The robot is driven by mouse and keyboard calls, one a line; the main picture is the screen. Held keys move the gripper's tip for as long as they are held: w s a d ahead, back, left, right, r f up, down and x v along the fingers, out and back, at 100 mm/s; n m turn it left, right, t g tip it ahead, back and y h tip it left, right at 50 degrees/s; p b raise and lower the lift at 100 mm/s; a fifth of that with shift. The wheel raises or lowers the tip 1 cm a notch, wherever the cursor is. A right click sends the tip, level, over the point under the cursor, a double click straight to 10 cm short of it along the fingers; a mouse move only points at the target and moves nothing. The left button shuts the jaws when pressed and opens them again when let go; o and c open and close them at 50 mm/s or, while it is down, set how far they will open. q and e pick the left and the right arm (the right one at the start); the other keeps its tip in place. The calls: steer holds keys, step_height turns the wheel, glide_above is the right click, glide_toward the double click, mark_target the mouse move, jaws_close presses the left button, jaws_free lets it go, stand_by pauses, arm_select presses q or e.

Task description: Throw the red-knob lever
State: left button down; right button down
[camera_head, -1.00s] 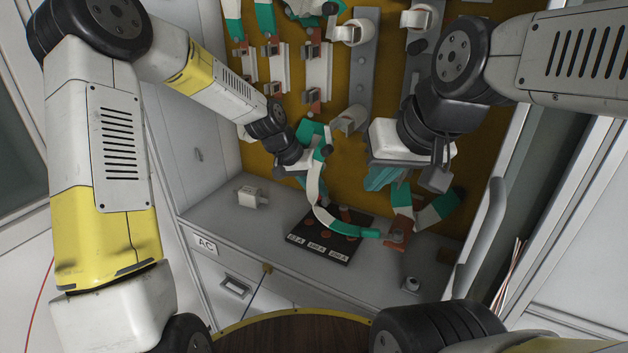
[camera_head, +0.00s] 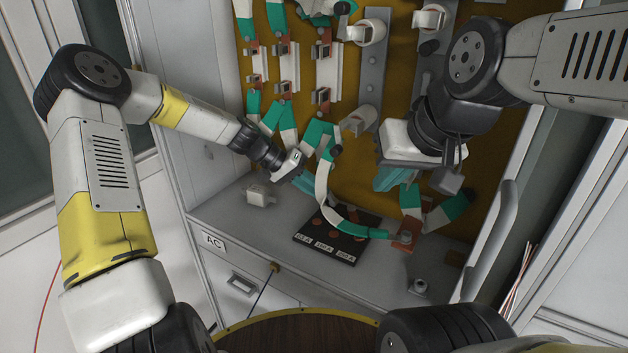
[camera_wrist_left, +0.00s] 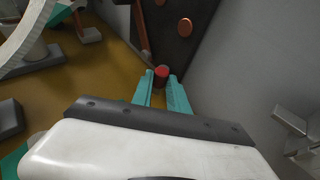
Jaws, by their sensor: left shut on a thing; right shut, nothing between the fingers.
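The red knob (camera_wrist_left: 161,76) of the lever shows in the left wrist view, between the teal fingertips of my left gripper (camera_wrist_left: 161,82), which is shut on it. Most of the lever is hidden. In the head view, my left gripper (camera_head: 304,183) is low in front of the cabinet's back panel, left of the curved white-and-green cable. I cannot make out the knob in that view. My right gripper (camera_head: 390,178) is shut and empty, in front of the right part of the panel.
The curved cable (camera_head: 323,178) hangs close to my left gripper. An open door handle (camera_head: 497,240) is at right.

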arm_select(q)
steer(key=shift+f, duration=0.1)
steer(key=c, duration=1.3)
jaws_free()
steer(key=v, duration=0.8)
